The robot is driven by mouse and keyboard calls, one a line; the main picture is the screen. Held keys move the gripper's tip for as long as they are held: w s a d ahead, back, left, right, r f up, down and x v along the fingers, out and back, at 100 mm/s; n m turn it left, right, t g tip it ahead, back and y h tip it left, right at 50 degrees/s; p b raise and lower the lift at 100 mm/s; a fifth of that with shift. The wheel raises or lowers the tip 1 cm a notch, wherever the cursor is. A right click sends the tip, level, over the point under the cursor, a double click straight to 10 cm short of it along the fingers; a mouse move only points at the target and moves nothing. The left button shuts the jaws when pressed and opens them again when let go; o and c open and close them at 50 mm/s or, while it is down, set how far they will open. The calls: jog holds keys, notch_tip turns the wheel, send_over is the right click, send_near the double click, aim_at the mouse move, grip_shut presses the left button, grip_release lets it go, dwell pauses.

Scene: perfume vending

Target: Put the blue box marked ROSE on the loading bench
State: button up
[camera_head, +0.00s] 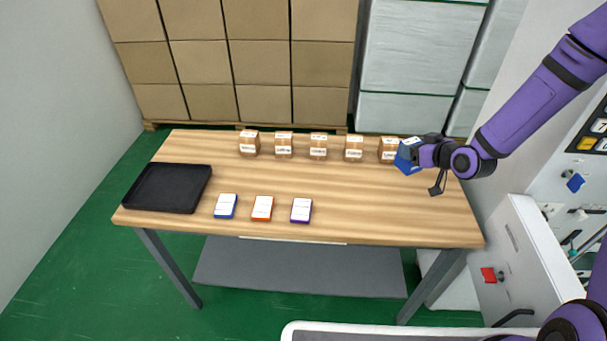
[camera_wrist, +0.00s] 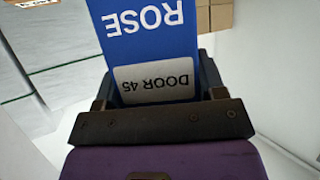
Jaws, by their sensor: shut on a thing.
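The blue box marked ROSE (camera_wrist: 150,38) is held in my gripper (camera_wrist: 157,95). In the wrist view its face reads ROSE and DOOR 45, upside down. In the head view the blue box (camera_head: 407,160) is at the right end of the wooden bench (camera_head: 350,208), beside the rightmost brown carton (camera_head: 389,148). My gripper (camera_head: 420,154) is shut on it from the right. I cannot tell whether the box touches the bench or hangs above it.
Several small brown cartons (camera_head: 318,147) stand along the bench's back edge. A black tray (camera_head: 166,188) lies at the left. Blue (camera_head: 226,206), orange (camera_head: 262,208) and purple (camera_head: 301,210) items with white tops lie near the front. The bench's middle and front right are clear.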

jog(key=shift+s+a+n+g+y, duration=0.2)
jog(key=shift+s+n+g+y, duration=0.2)
jog(key=shift+n+y, duration=0.3)
jog(key=s+f+n+g+y, duration=0.1)
jog(key=s+n+g+y, duration=0.3)
jog(key=s+n, duration=0.1)
jog(key=n+g, duration=0.1)
send_over(399, 212)
jog(key=shift+f, duration=5.4)
jog(key=shift+s, duration=0.1)
jog(key=shift+f, duration=0.15)
jog(key=o, duration=1)
